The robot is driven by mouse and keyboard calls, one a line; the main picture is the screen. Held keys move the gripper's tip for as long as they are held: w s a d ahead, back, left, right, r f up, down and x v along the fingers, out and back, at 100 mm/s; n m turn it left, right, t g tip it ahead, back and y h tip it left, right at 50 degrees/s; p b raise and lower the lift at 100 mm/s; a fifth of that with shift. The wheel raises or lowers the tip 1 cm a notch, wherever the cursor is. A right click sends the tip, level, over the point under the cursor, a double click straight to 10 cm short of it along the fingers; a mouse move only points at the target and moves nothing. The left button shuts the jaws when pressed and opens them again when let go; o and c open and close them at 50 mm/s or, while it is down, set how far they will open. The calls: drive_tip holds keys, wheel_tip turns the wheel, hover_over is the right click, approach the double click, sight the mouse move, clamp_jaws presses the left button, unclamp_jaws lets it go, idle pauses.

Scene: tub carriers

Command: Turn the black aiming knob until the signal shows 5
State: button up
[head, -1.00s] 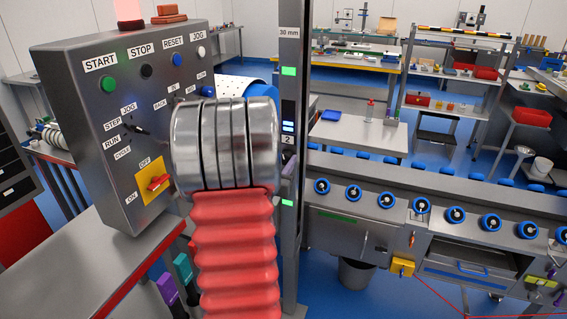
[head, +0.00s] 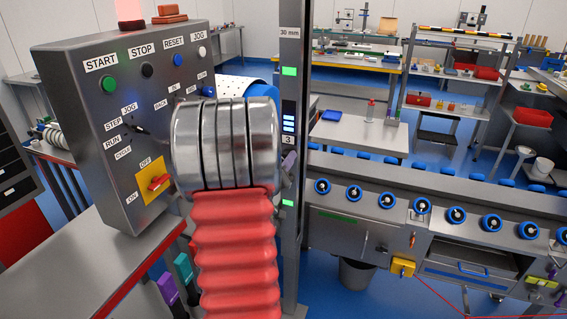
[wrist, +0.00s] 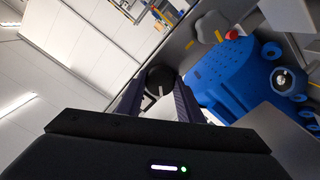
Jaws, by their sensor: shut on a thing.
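The black aiming knob (wrist: 160,77) shows in the wrist view as a dark round knob with a pale pointer line. My gripper (wrist: 158,92) is around it, one finger on each side, shut on it. In the head view my silver and red arm covers the gripper and the knob. The signal (head: 288,140) is on the grey upright post, where a small display reads 3 below a short stack of lit blue bars.
In the wrist view a blue housing (wrist: 220,75), a grey lobed knob (wrist: 212,27) and a red button (wrist: 232,34) are close to the right. In the head view a grey control box (head: 125,130) stands left of my arm. A bench with blue-ringed dials (head: 421,206) is at right.

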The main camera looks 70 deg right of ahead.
drive_tip(key=shift+w, duration=0.15)
drive_tip(key=o, duration=0.8)
drive_tip(key=shift+o, duration=1.3)
drive_tip(key=w+a, duration=0.1)
drive_tip(key=a, duration=1.2)
drive_tip(key=shift+a, duration=0.35)
drive_tip(key=shift+w+f, duration=0.15)
